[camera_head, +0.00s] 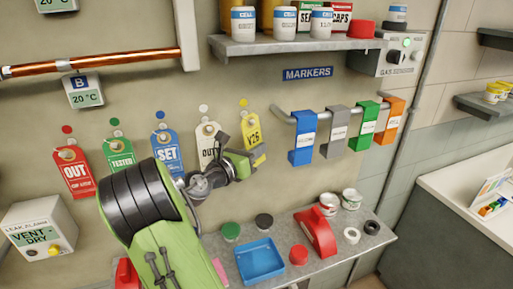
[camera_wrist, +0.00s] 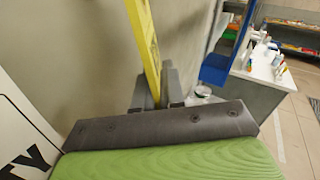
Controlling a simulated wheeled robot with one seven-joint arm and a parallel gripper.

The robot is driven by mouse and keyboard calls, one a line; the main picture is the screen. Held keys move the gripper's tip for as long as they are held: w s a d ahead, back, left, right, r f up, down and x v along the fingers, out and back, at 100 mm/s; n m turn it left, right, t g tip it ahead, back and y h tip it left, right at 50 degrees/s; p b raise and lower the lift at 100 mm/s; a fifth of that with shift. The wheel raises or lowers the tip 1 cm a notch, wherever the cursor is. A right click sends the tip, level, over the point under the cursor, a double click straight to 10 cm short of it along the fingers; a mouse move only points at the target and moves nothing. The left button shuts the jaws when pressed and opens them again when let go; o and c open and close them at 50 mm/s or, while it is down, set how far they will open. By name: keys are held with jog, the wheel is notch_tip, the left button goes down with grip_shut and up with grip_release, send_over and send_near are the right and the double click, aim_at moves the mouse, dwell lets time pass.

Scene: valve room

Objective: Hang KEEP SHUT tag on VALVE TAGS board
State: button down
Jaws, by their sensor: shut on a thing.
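A yellow tag (camera_head: 252,128) marked V26 hangs on the wall below a yellow dot. My gripper (camera_head: 258,161) is at its lower end. In the wrist view the yellow tag (camera_wrist: 144,42) shows nearly edge-on between the fingers of my gripper (camera_wrist: 155,88), which is shut on it. No KEEP SHUT lettering can be read. To its left hang a white tag (camera_head: 207,135), a blue SET tag (camera_head: 167,150), a green TESTED tag (camera_head: 119,151) and a red OUT tag (camera_head: 73,169). No VALVE TAGS board is in view.
Right of the tags, a rail under the MARKERS sign (camera_head: 308,73) carries blue (camera_head: 302,150), grey, green and orange holders. A lower shelf (camera_head: 346,238) holds a blue tray (camera_head: 260,262), lids and a red item. An upper shelf (camera_head: 290,43) holds jars.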

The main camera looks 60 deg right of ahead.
dwell(0.4)
jog(key=c, duration=1.1)
grip_release()
jog(key=shift+c, duration=0.2)
jog(key=v, duration=1.5)
jog(key=shift+a, duration=0.35)
jog(key=shift+w, duration=0.15)
